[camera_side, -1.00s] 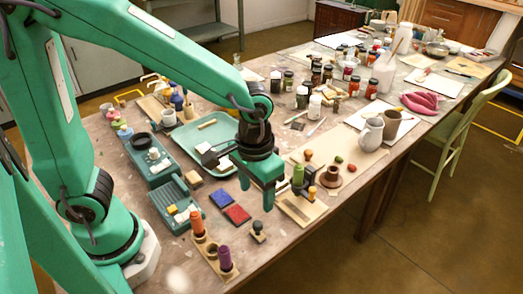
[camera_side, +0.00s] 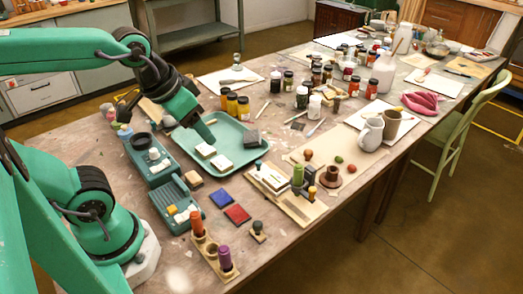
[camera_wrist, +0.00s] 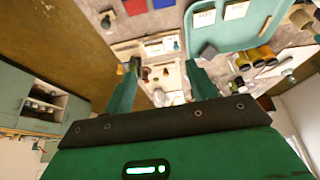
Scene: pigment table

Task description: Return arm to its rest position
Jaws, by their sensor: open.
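My green arm is folded back and raised at the left of the side view. My gripper (camera_side: 207,132) points down and to the right, appearing over the left part of the teal tray (camera_side: 262,150); its height above the tray is hard to judge. In the wrist view my gripper (camera_wrist: 163,66) has its two fingers wide apart with nothing held between them. The wrist view also shows the tray (camera_wrist: 262,28) at the upper right.
The tray holds white tiles (camera_side: 221,162) and a dark block (camera_side: 252,138). Nearby stand teal racks (camera_side: 176,203), blue (camera_side: 221,198) and red (camera_side: 237,214) pads, a wooden stand (camera_side: 285,194) with a green-topped stamp, and several pigment jars (camera_side: 243,107). A chair (camera_side: 463,130) stands at the right.

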